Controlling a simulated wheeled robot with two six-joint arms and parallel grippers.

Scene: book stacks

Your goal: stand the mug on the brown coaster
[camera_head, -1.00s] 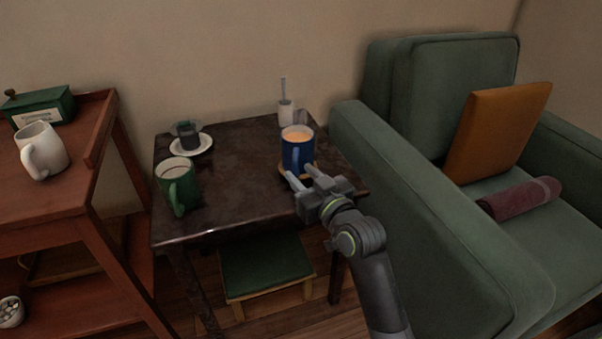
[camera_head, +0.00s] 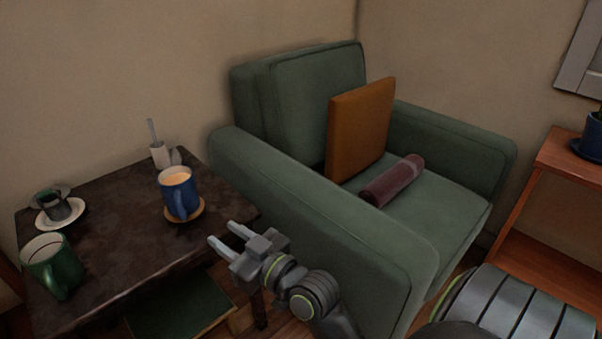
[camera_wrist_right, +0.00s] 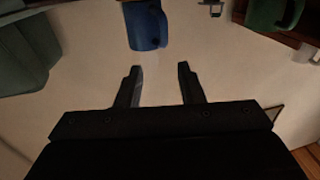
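The blue mug (camera_head: 184,198) stands upright on the round brown coaster (camera_head: 201,209), near the right edge of the dark table, with a light orange drink in it. The coaster's rim shows around the mug's base. My right gripper (camera_head: 226,244) is open and empty, in front and to the right of the mug, apart from it, by the table's right edge. The right wrist view shows the blue mug (camera_wrist_right: 147,27) beyond the spread fingers (camera_wrist_right: 158,72), with nothing between them. My left gripper is not in view.
A green mug (camera_head: 56,270) and a cup on a white saucer (camera_head: 74,217) stand at the table's left. A small white pot (camera_head: 159,155) with a stick stands behind the blue mug. The green armchair (camera_head: 290,190) is close on the right. The table's middle (camera_head: 120,220) is clear.

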